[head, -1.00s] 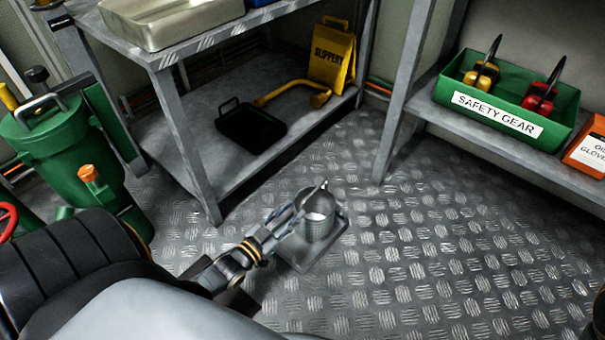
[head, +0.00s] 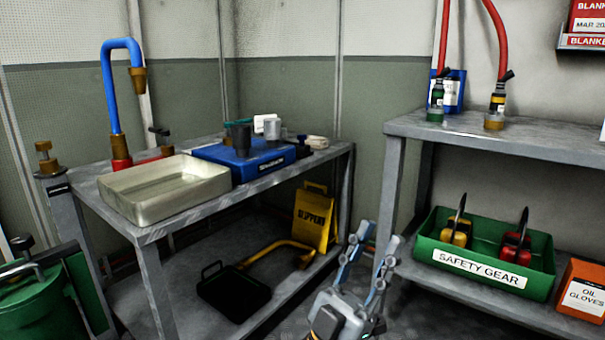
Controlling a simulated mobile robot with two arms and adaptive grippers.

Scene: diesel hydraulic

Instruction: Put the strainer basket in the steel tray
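The steel tray (head: 170,205) is a shallow, pale metal pan on top of the left bench, near its front left corner. It looks empty. The strainer basket is not in view now.
A blue box (head: 245,160) with cups on it stands right beside the tray. A blue curved pipe (head: 110,85) rises behind the tray. The bench's lower shelf holds a black pan (head: 233,295) and a yellow sign (head: 312,218). A green bin (head: 480,277) sits on the right shelf.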

